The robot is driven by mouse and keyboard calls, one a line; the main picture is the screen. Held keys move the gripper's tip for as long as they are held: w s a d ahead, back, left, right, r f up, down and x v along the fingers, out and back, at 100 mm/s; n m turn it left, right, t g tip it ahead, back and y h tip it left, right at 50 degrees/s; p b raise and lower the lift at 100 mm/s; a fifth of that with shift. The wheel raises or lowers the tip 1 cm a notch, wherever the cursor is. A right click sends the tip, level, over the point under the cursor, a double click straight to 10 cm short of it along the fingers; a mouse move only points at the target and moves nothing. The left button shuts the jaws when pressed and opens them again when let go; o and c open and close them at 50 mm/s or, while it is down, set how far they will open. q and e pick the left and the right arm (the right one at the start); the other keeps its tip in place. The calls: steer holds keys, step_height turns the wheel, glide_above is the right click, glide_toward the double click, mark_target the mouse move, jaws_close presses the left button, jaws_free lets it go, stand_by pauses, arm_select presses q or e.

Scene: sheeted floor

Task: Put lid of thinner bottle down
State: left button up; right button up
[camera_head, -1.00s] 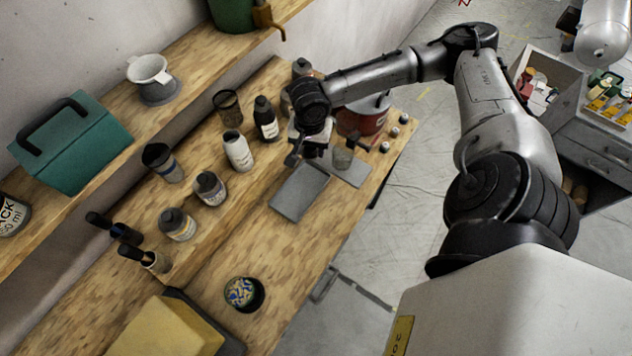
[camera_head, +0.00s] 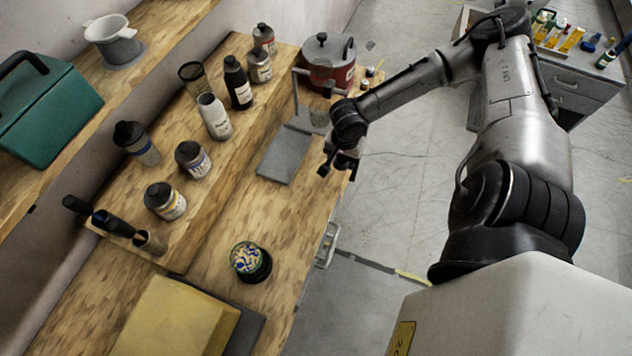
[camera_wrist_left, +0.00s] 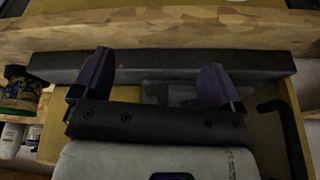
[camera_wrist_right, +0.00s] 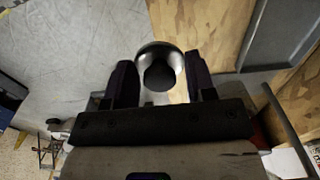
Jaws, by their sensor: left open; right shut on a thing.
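My right gripper (camera_head: 333,167) is in the head view over the front edge of the workbench, beside the grey flat plate (camera_head: 285,153). In the right wrist view its fingers are shut on a small round black lid (camera_wrist_right: 160,75) with a shiny pale rim behind it. The lid is hard to make out in the head view. A white bottle (camera_head: 215,118) stands upright on the raised shelf with no lid visible on its top; I cannot read its label. My left gripper (camera_wrist_left: 150,85) is open and empty in the left wrist view, and outside the head view.
A red pot (camera_head: 328,72) stands at the far end. Several bottles and jars, including a black bottle (camera_head: 238,85), line the raised shelf. The bench between plate and tin is clear.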

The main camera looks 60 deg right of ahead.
glide_above(315, 186)
step_height(315, 186, down, 5)
steer(key=shift+r, duration=0.2)
steer(key=shift+f+b, duration=0.4)
steer(key=shift+f, duration=1.65)
steer(key=o, duration=0.9)
steer(key=shift+f, duration=0.1)
